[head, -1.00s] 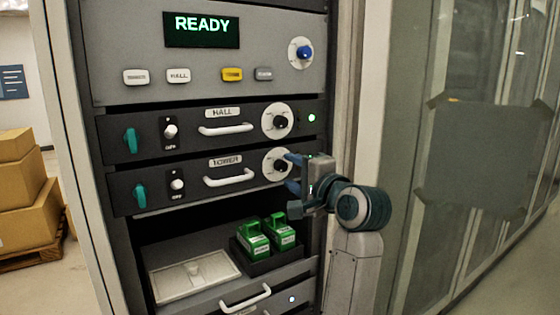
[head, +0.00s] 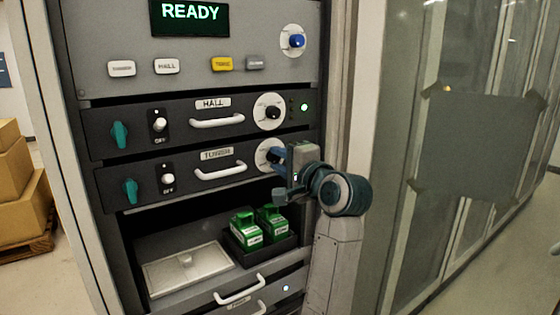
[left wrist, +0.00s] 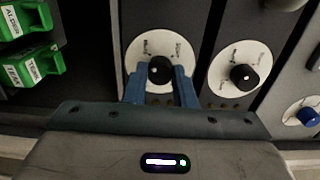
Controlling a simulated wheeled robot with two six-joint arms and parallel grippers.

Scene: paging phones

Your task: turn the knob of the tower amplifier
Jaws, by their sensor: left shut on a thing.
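The tower amplifier (head: 150,185) is a black rack unit with a TOWER label, a white handle, a green lever, a small white switch at OFF and a round white dial at its right end. Its black knob (left wrist: 158,70) sits at the middle of the dial. My left gripper (head: 275,158) reaches in from the right, and its blue fingers hide most of that knob in the head view. In the left wrist view the left gripper (left wrist: 160,82) is shut on the knob, one finger on each side. My right gripper is out of view.
The hall amplifier (head: 140,132) with its own knob (head: 270,112) is directly above. Higher up are a READY display (head: 189,17), several buttons and a blue knob (head: 296,41). Below, green blocks (head: 245,229) stand in a dark tray. A glass partition (head: 470,130) stands at the right.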

